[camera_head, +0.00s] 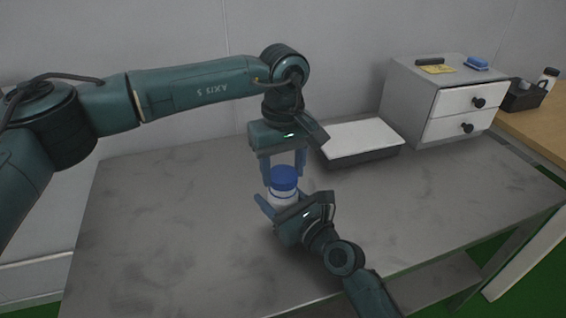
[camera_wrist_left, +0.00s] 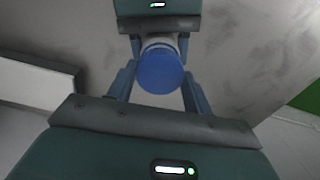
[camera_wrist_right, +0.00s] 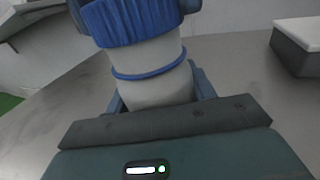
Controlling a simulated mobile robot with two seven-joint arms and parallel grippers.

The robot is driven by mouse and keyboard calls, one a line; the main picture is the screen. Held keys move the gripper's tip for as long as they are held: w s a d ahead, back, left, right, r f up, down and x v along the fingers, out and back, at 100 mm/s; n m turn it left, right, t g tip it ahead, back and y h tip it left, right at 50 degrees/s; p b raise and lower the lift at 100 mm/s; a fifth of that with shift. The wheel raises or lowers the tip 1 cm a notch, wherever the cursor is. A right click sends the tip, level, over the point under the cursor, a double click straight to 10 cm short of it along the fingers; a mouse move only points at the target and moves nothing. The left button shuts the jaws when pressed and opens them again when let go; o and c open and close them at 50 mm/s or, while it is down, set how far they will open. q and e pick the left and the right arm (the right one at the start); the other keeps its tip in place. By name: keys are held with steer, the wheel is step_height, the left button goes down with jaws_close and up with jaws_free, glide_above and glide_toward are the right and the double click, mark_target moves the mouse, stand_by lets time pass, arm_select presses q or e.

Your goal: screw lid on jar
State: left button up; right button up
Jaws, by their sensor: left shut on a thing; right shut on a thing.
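The jar (camera_head: 281,199) is white, stands upright low over the table, and shows a blue ring round its body in the right wrist view (camera_wrist_right: 155,75). The ribbed blue lid (camera_head: 285,178) sits over the jar's mouth, its top facing the left wrist view (camera_wrist_left: 160,72). In the right wrist view the lid (camera_wrist_right: 130,20) meets the jar with no clear gap. My left gripper (camera_head: 284,174) points down from above, shut on the lid. My right gripper (camera_head: 282,204) comes from the front right, shut on the jar body. Thread engagement is hidden.
A white-topped tray or box (camera_head: 361,139) stands behind and right of the jar. A grey drawer unit (camera_head: 417,100) is at the back right, with a blue item (camera_head: 477,64) on top. A black caddy (camera_head: 522,95) is farther right. The table's (camera_head: 150,230) left side is clear.

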arm_select(q)
steer(key=shift+f, duration=0.55)
stand_by(0.4)
steer(key=m, duration=0.9)
steer(key=shift+m, duration=0.3)
steer(key=m, duration=0.3)
steer(key=o, duration=0.9)
steer(key=shift+o, duration=0.2)
